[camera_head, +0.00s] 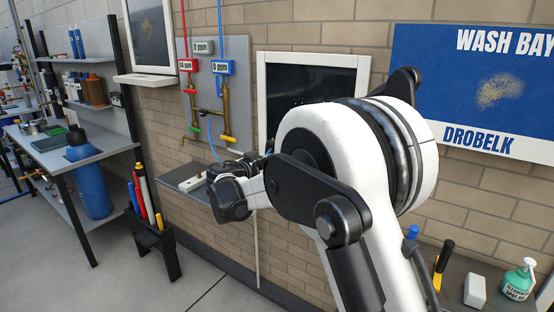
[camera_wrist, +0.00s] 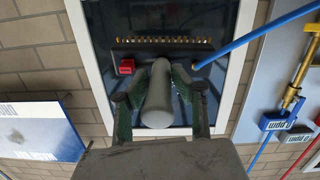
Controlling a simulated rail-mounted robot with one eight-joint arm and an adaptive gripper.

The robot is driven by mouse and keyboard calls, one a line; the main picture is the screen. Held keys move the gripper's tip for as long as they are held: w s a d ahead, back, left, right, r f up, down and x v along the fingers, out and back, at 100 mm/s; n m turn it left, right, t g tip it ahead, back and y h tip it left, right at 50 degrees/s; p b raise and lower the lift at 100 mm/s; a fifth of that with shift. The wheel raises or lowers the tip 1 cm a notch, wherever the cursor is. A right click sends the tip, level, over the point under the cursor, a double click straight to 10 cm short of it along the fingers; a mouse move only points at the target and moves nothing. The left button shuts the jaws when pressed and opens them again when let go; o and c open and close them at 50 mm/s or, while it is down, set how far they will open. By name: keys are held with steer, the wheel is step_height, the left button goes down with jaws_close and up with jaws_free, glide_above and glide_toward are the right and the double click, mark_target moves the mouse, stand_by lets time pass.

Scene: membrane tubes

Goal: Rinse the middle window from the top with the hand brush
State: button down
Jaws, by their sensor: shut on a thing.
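The middle window (camera_head: 292,88) has a white frame and dark glass. My arm hides its lower right part in the head view. It also fills the middle of the wrist view (camera_wrist: 118,18). My gripper (camera_head: 228,192) is low in front of the wall, left of the window in the head view. In the wrist view my gripper (camera_wrist: 160,82) is shut on the grey handle of the hand brush (camera_wrist: 157,104). The brush has a dark bar with a row of brass-coloured tips, a red block and a blue hose. I cannot tell whether it touches the glass.
A tap panel (camera_head: 187,108) with red and blue pipes hangs left of the window. A grey shelf (camera_head: 172,180) is behind my gripper. A stand (camera_head: 150,236) with coloured tools is at lower left. A blue sign (camera_head: 420,60) hangs at right; a green-labelled bottle (camera_head: 518,284) stands below.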

steer(key=v, duration=0.6)
steer(key=shift+s+f+b, duration=0.2)
steer(key=shift+f+b, duration=0.1)
steer(key=shift+b, duration=0.1)
steer(key=s+d+f+n+y, duration=0.1)
steer(key=d+f, duration=0.3)
steer(key=d, duration=0.5)
steer(key=s+d+f+n+y, duration=0.15)
steer(key=d+f, duration=0.25)
steer(key=d, duration=0.5)
steer(key=s+d+f+t+y, duration=0.1)
steer(key=s+d+f, duration=0.2)
steer(key=s+d, duration=0.8)
steer(key=shift+d+t, duration=0.3)
steer(key=shift+d, duration=0.35)
steer(key=shift+r, duration=0.1)
